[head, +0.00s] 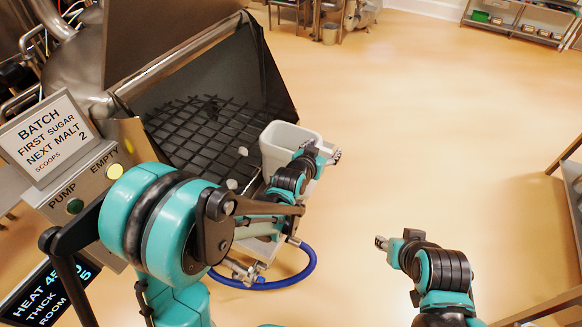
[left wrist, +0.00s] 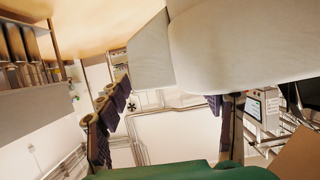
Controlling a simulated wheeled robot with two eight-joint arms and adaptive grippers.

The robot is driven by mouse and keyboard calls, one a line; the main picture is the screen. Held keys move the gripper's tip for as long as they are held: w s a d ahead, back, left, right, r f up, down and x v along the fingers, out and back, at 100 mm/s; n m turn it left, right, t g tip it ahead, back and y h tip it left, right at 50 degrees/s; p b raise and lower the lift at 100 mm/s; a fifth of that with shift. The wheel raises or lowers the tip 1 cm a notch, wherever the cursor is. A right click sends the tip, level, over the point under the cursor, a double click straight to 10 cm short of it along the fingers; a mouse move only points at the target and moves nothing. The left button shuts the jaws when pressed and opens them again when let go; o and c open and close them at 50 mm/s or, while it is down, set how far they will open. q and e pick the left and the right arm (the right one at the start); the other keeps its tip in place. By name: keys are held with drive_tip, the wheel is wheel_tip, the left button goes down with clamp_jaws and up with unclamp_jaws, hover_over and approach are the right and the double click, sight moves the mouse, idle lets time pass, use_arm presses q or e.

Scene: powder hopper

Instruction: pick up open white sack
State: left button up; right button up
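No plainly sack-shaped thing shows in the head view. A white open-topped container (head: 281,139) stands at the right edge of the hopper; I cannot tell if it is the sack. My left gripper (head: 334,157) is beside its right side. In the left wrist view a large pale, faintly mottled white body (left wrist: 225,50) fills the upper middle, close to the camera. The two dark-padded fingers of my left gripper (left wrist: 167,110) are wide apart with nothing visible clamped between them. My right gripper (head: 381,243) hangs over open floor at lower right, with its finger gap too small to judge.
The steel hopper (head: 270,75) has a dark grid (head: 205,130) inside; small white lumps lie near its front. A batch sign (head: 45,137) and pump panel (head: 95,183) stand at left. A blue hose (head: 300,276) curves below. Shelves (head: 520,22) stand far right; the central floor is clear.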

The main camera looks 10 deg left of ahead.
use_arm(q)
drive_tip(key=c, duration=1)
drive_tip(key=shift+r, duration=0.2)
drive_tip(key=shift+r+p, duration=1.1)
drive_tip(key=shift+r, duration=0.9)
drive_tip(key=shift+s+d+r, duration=0.1)
drive_tip(key=shift+s+d, duration=0.1)
drive_tip(key=shift+d, duration=0.05)
drive_tip(key=shift+s+d+r+p, duration=0.65)
drive_tip(key=shift+s+d+r, duration=0.4)
drive_tip(key=shift+s+d, duration=0.25)
drive_tip(key=shift+s+d+r+p, duration=0.7)
drive_tip(key=shift+s+d+r, duration=0.4)
drive_tip(key=shift+s, duration=0.35)
drive_tip(key=shift+s+d+r+p, duration=0.65)
drive_tip(key=shift+s+d+r, duration=0.45)
drive_tip(key=shift+s, duration=0.25)
drive_tip(key=shift+d, duration=0.1)
